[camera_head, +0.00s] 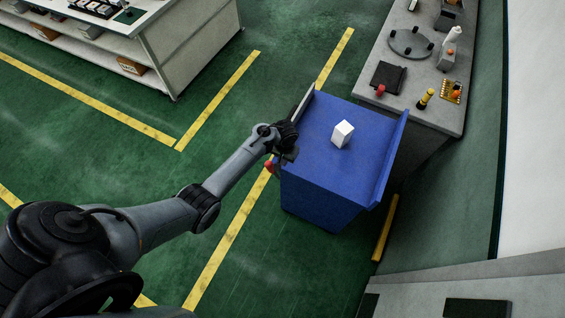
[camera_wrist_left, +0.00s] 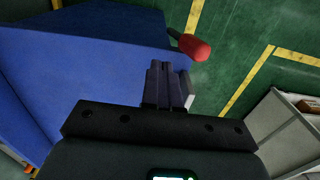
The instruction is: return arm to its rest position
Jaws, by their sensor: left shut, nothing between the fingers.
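My left arm (camera_head: 165,215) reaches in from the lower left in the head view. My left gripper (camera_head: 288,152) is at the left edge of the blue cart (camera_head: 335,190), close to its rim; I cannot tell whether it touches. In the left wrist view the two dark fingers (camera_wrist_left: 166,85) are together and empty. The blue cart also fills the upper left of the left wrist view (camera_wrist_left: 80,75). My right gripper is in neither view.
A white block (camera_head: 343,133) stands on the cart's top. A red-tipped handle (camera_wrist_left: 194,46) sticks out near the fingers. A grey bench (camera_head: 440,90) with several small items is at the upper right. A white-topped workbench (camera_head: 190,45) stands at the upper left. Green floor lies open between.

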